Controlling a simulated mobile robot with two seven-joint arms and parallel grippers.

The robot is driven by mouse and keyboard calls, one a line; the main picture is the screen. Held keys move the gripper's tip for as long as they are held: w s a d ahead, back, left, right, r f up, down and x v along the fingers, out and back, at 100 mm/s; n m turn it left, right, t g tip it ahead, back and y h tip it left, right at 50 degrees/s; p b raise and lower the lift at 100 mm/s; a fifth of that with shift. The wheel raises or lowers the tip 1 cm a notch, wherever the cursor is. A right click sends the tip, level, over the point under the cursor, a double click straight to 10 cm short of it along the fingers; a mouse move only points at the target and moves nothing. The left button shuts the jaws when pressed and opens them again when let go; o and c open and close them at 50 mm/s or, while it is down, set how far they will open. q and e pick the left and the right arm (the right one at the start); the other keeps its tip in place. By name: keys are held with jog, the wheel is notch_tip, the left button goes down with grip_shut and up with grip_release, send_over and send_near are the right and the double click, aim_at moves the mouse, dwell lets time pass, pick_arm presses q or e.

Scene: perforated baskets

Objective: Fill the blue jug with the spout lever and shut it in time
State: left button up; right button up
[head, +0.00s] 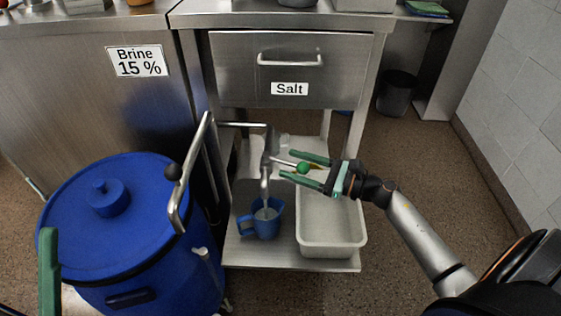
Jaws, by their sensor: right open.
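The blue jug (274,228) stands upright on the lower steel shelf, its handle to the left. The metal spout (265,170) comes down above it. A pale streak runs from the spout to the jug's mouth, and a pale surface shows inside; the fill level is hard to read. The spout lever sticks out to the right and ends in a green knob (303,168). My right gripper (291,164) is open, with its green fingers on either side of the lever and knob; contact cannot be told. One green finger of my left gripper (48,272) shows at the lower left.
A pale rectangular tub (333,251) stands right of the jug. A large blue lidded barrel (140,190) and a bent metal pipe (196,165) with a black knob are on the left. The Salt drawer (235,75) is above. Floor is free at right.

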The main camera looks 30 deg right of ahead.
aim_at(281, 161)
jog(key=shift+x, duration=1.9)
grip_shut()
